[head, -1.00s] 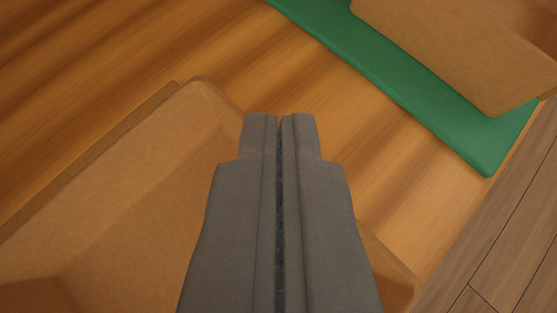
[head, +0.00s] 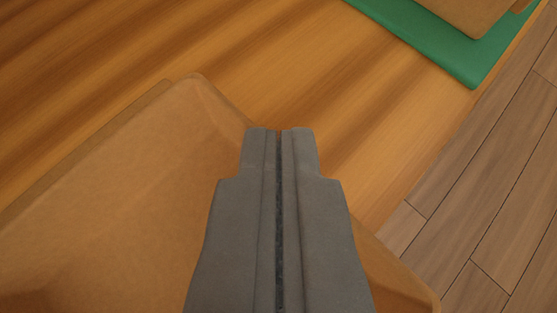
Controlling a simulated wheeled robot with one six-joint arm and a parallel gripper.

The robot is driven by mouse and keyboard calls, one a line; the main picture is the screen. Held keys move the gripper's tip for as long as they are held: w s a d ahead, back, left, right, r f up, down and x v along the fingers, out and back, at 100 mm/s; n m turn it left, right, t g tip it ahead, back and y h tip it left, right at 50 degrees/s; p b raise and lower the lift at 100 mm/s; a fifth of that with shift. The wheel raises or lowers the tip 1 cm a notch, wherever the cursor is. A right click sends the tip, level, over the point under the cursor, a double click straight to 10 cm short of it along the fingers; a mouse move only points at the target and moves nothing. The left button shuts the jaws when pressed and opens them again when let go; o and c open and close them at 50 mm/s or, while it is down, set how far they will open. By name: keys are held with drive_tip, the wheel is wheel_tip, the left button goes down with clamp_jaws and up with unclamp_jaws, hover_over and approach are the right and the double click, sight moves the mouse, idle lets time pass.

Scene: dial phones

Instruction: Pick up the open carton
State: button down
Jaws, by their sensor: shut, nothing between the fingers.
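A brown cardboard carton (head: 120,200) fills the lower left of the head view and runs behind my gripper to the lower right. Its flaps and creases show, but much of it is cut off by the frame. My gripper (head: 280,131) is shut and empty, in front of the carton, with its tips near the carton's far edge. I cannot tell whether it touches the carton. Another brown cardboard piece (head: 470,12) shows at the top right, over a green mat; which of the two is the open carton is not clear.
The striped wooden tabletop (head: 330,90) is bare between the near carton and the green mat (head: 440,45). The table edge runs diagonally at the right, with grey-brown plank floor (head: 500,200) beyond it.

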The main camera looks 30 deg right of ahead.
drive_tip(key=shift+s+a+f, duration=0.25)
drive_tip(key=shift+s, duration=0.45)
drive_tip(key=shift+s+a+f, duration=0.2)
drive_tip(key=shift+s+a, duration=0.05)
drive_tip(key=shift+s, duration=0.4)
drive_tip(key=shift+w+r, duration=0.1)
drive_tip(key=shift+r, duration=0.65)
